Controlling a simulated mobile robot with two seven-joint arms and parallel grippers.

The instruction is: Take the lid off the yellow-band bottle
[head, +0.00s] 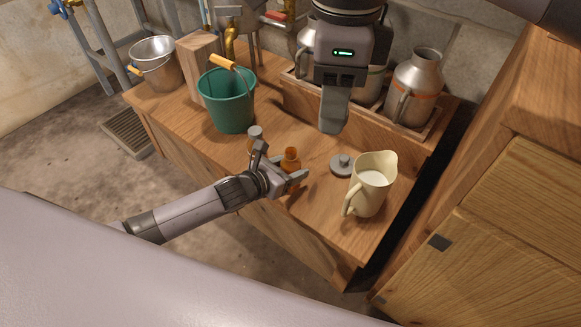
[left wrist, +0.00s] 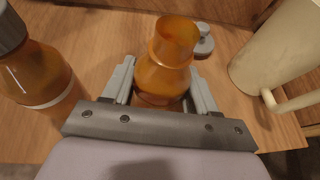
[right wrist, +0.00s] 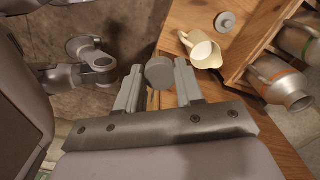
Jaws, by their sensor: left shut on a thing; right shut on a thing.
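My left gripper (head: 293,182) is shut around an amber bottle (head: 290,158) standing on the bench top. In the left wrist view this bottle (left wrist: 166,65) has a bare open neck; the gripper hides where a band might be, so its colour cannot be told. My right gripper (right wrist: 158,85) is shut on a round grey lid (right wrist: 159,72), held in the air apart from the bottle. In the head view my right gripper (head: 332,130) is beyond and above the bottle; the lid is hidden there. A second amber bottle (left wrist: 35,72) with a dark grey lid and pale band stands left.
A grey knobbed lid (head: 341,165) lies on the bench beside a cream jug (head: 370,184) with pale contents. A green bucket (head: 229,100) stands left. A wooden crate (head: 300,100) with metal cans, one orange-banded (head: 415,85), stands behind. Bare bench lies in front.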

